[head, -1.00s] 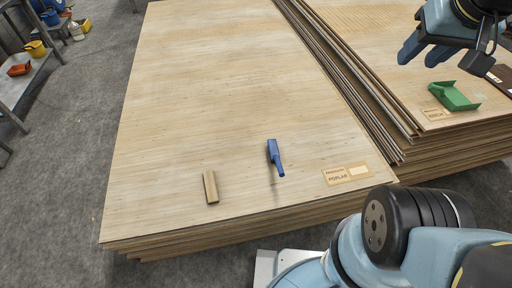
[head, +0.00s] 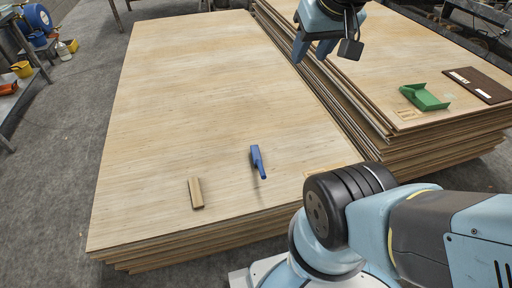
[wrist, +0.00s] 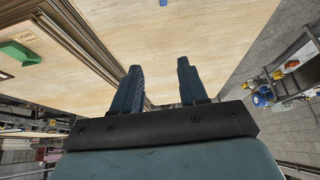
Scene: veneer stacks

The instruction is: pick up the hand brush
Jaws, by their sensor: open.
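The blue hand brush (head: 257,160) lies on the near part of the left veneer stack (head: 150,130), its narrow handle end toward me. In the wrist view a small bit of blue (wrist: 163,2), likely the brush, shows at the top edge, mostly cut off. My gripper (head: 311,52) is open and empty, raised near the gap between the two stacks, well beyond the brush. Its two blue fingers (wrist: 160,78) stand apart in the wrist view with bare veneer behind them.
A wooden block (head: 196,193) lies left of the brush. On the right stack are a green dustpan-like tray (head: 425,97) and a dark brown board (head: 478,85). A shelf (head: 12,90) with containers stands at the left. The left stack's top is otherwise mostly clear.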

